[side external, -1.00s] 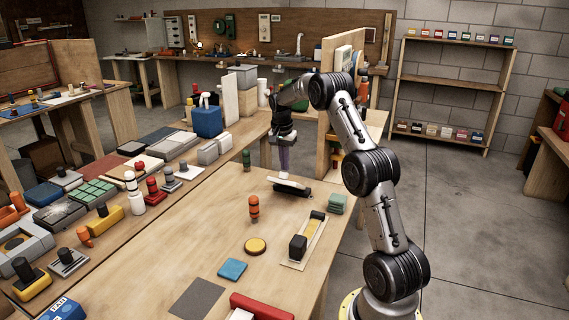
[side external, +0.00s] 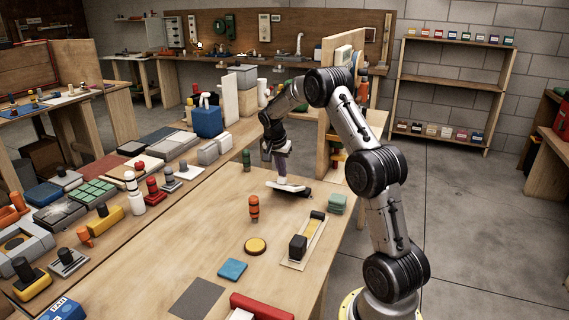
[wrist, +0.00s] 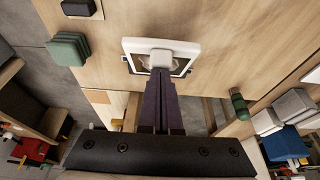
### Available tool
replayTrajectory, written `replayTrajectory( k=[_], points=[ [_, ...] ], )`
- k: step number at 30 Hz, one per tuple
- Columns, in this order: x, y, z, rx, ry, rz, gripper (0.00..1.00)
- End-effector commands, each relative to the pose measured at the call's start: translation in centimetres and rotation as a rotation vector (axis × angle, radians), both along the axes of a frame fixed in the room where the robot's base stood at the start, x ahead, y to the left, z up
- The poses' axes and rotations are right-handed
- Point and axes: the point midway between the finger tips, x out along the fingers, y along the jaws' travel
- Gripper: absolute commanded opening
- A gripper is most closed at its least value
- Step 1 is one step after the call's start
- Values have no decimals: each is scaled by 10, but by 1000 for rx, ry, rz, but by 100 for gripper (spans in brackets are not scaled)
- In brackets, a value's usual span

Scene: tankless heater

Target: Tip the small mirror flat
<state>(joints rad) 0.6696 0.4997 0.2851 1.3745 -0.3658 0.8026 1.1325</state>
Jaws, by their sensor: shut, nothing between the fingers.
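The small mirror (side external: 290,189) is a white-framed plate with a dark part under or behind it, lying low near the far end of the wooden table. In the wrist view, its white frame (wrist: 136,46) surrounds a dark face, with a pale block at the middle. My gripper (side external: 282,179) points down with its purple fingers shut and empty, right at the mirror. In the wrist view, the fingertips (wrist: 160,74) overlap the mirror's near edge just below the pale block. I cannot tell whether they touch it. The mirror's exact tilt is unclear.
A green block stack (side external: 337,204) stands right of the mirror, with a dark-knobbed slider strip (side external: 308,241) nearer.

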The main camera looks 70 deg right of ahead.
Motion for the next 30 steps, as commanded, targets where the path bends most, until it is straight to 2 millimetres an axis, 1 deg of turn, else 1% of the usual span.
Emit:
replayTrajectory(
  k=[1,3,15,22,30],
  points=[
    [0,6,-3,-27,3,5,0],
    [0,12,-9,-77,4,7,0],
    [0,35,-39,-77,3,2,0],
    [0,41,-51,-76,2,-1,0],
    [0,43,-55,-77,2,-1,0]
  ],
)
